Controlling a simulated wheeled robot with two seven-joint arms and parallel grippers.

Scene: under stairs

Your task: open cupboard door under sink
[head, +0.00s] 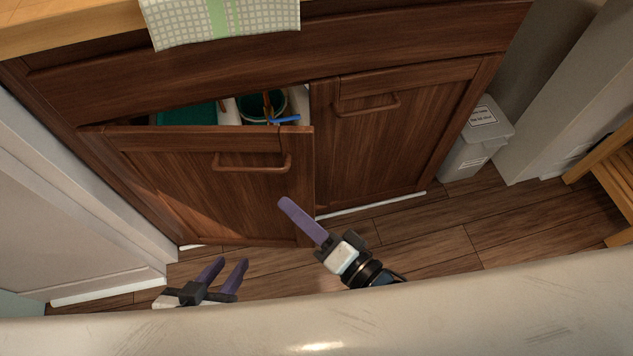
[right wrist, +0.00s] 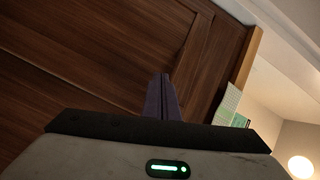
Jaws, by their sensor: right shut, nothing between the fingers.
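The left cupboard door (head: 215,190) is dark wood with a bar handle (head: 252,166). It stands partly open, and its top edge is swung out from the frame. The right cupboard door (head: 392,140) is closed, with its own handle (head: 367,106). My right gripper (head: 286,204) is shut and empty, its purple fingers close to the open door's free edge, below the handle; I cannot tell whether they touch it. In the right wrist view the shut fingers (right wrist: 161,97) are in front of dark wood panels. My left gripper (head: 228,270) is open and empty, low in front of the open door.
Inside the cupboard are a teal container (head: 187,114) and a dark green bucket (head: 258,106) with tools. A checked towel (head: 190,24) hangs from the counter. A grey bin (head: 478,137) stands right of the cupboard. A wooden stool (head: 608,178) is at the far right.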

